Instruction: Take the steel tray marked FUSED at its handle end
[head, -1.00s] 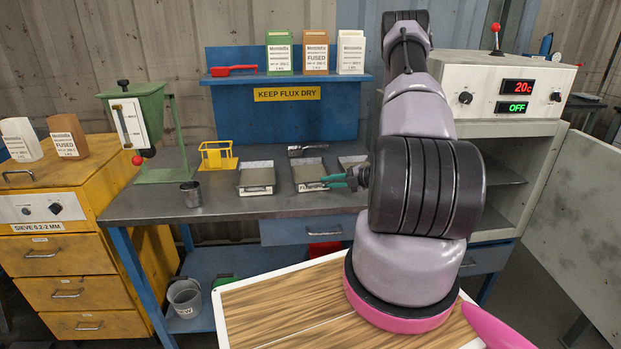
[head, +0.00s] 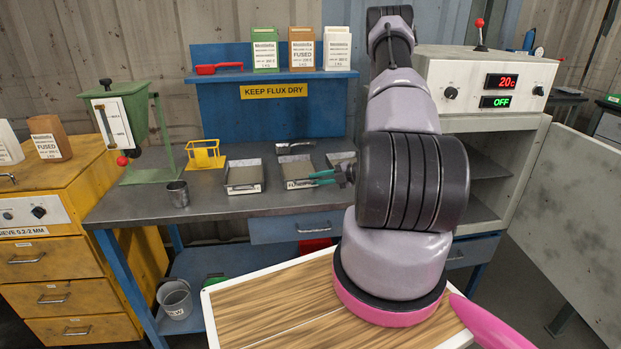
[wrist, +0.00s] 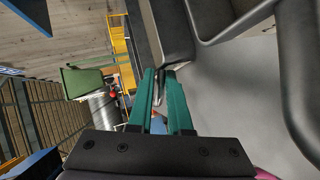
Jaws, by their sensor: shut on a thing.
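Three shallow steel trays stand in a row on the bench: a left one (head: 244,176), a middle one (head: 299,170) and a right one (head: 341,158). Labels on the left and middle trays' front ends are too small to read surely; the middle one is partly covered. My gripper (head: 322,177) is at the middle tray's front right, its teal fingers pointing left. In the wrist view my gripper (wrist: 162,74) is closed with a thin grey metal piece between its fingers, beside large grey steel surfaces. Which tray this belongs to is hard to tell; the right tray is partly behind my arm.
A yellow wire stand (head: 205,155), a steel cup (head: 178,193) and a green hopper (head: 122,115) are left on the bench (head: 215,207). A metal tool (head: 295,147) lies behind the trays. A furnace (head: 487,95) stands at right. A wooden-topped board (head: 270,300) is in front.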

